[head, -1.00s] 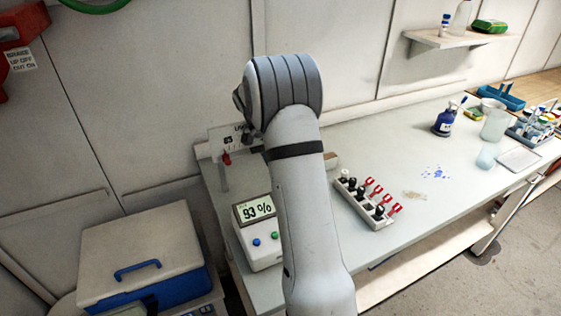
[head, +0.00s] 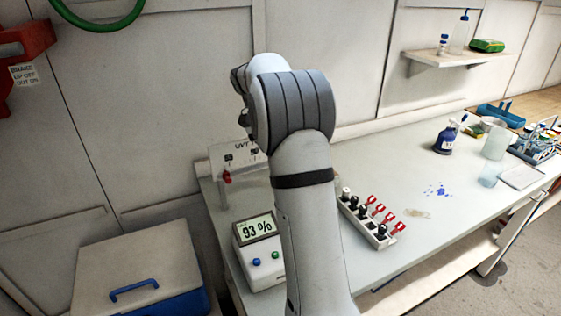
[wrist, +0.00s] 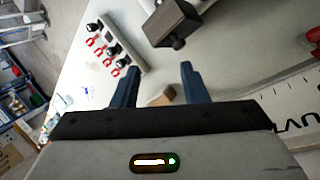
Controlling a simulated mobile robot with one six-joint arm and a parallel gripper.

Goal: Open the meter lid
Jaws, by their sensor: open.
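A meter unit labelled UVT (head: 228,160) stands at the back left of the bench, with a red knob (head: 226,177) at its front; my arm covers its right part. Its white UVT panel (wrist: 285,105) also shows at the right of the wrist view. A dark grey block with a round knob (wrist: 172,22) is beyond my fingertips in the wrist view; I cannot tell whether it is the lid. A display box reading 93 % (head: 258,240) stands in front of the unit. My gripper (wrist: 158,70) is open and empty, its fingers apart from the block.
A white rack with black and red-handled pieces (head: 368,218) stands right of my arm. A small brown block (wrist: 162,95) shows between my fingers. A lidded box (head: 140,265) is at lower left.

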